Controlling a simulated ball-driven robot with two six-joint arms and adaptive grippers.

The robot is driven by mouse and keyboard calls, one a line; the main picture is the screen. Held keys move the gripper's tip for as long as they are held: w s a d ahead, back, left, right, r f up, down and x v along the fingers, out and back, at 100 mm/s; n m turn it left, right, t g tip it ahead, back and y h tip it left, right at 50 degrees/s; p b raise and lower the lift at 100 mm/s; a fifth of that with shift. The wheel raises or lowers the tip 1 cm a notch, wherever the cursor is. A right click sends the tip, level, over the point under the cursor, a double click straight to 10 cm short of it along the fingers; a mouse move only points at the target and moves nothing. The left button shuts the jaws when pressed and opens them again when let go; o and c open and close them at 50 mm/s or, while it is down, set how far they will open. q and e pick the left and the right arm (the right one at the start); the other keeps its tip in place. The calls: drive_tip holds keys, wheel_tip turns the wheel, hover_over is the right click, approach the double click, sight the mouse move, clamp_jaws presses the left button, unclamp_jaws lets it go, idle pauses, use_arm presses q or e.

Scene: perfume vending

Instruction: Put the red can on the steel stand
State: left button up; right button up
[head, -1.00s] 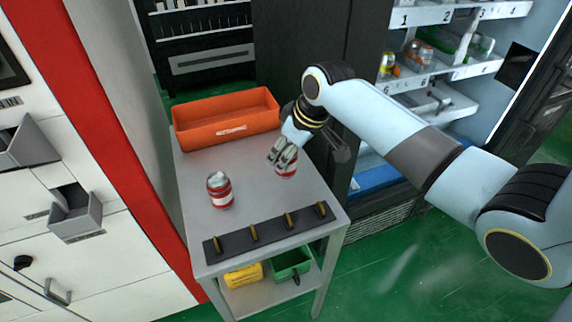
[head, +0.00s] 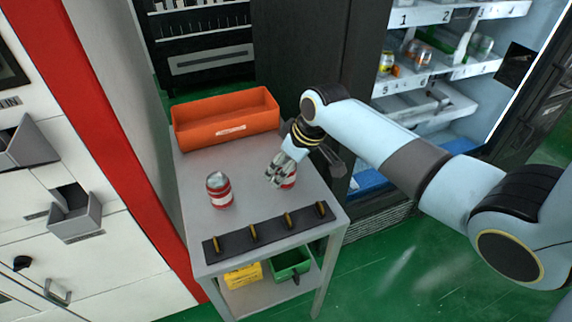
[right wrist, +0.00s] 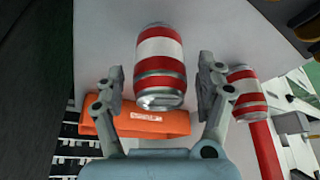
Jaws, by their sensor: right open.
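One red can with a white band (head: 290,181) is at the right side of the steel stand's grey top (head: 250,190), partly hidden by my right gripper (head: 276,177). In the right wrist view this can (right wrist: 160,62) is between the two spread fingers, with a gap visible on each side near its lower end. My right gripper is open around it. A second red and white can (head: 219,190) stands upright to the left on the same top; it also shows in the right wrist view (right wrist: 245,92), beyond a finger. My left gripper is out of view.
An orange bin (head: 226,122) sits at the back of the stand. A dark strip with several upright pegs (head: 269,232) lies along its front edge. Yellow (head: 243,275) and green bins (head: 292,262) are on the lower shelf. An open vending cabinet (head: 440,65) stands at the right.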

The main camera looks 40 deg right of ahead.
drive_tip(key=p+v, duration=0.1)
drive_tip(key=v, duration=1.1)
drive_tip(key=shift+w+r, duration=0.1)
